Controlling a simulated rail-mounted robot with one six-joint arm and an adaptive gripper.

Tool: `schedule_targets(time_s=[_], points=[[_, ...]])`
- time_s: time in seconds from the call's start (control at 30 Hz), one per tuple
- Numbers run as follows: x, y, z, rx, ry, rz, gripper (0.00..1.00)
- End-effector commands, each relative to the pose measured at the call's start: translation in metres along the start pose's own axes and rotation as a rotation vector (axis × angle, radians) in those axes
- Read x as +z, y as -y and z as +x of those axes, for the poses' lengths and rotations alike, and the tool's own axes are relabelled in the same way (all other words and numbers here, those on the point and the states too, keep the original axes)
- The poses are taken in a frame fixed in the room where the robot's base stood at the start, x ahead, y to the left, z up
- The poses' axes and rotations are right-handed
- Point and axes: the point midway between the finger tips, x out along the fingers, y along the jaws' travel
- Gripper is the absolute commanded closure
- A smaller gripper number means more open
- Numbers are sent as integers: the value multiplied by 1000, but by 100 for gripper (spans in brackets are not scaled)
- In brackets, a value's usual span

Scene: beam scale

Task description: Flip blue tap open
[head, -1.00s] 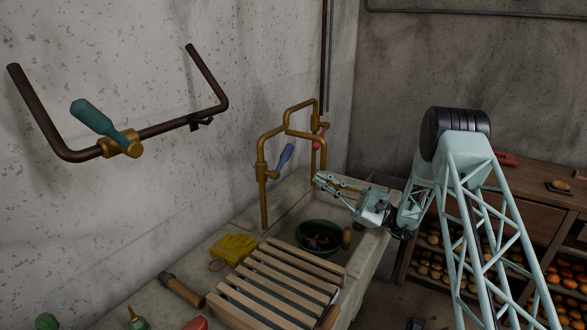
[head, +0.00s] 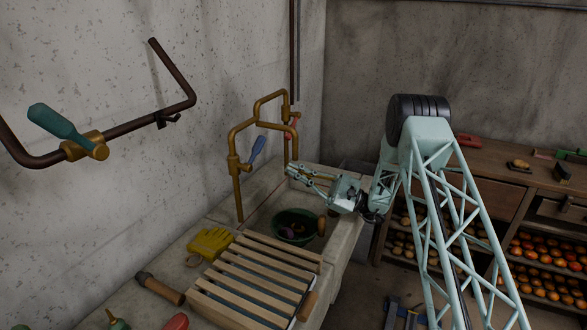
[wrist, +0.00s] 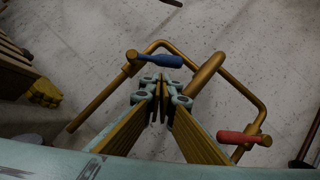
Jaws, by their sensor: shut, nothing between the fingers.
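The blue tap (head: 257,148) is a lever on a brass pipe over the sink. In the head view it slants up and to the right from its brass joint. The blue tap also shows in the wrist view (wrist: 158,61), just beyond the fingertips. My gripper (head: 290,171) is to the right of the blue tap and a little lower in the head view. My gripper (wrist: 161,82) is shut and empty in the wrist view, its tips close to the lever. I cannot tell whether they touch it.
A red tap (wrist: 243,137) sits on the same brass piping. Below are a green bowl (head: 278,229) in the sink, a slatted wooden rack (head: 262,268) and yellow gloves (head: 208,242). A teal-handled lever (head: 58,122) is on a dark wall pipe at left.

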Motion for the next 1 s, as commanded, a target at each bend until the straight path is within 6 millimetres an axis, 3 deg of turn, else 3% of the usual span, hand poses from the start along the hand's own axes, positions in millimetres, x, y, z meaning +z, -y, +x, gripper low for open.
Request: schedule_targets(time_s=[1.0], points=[[1,2,13,0,0,0,100]])
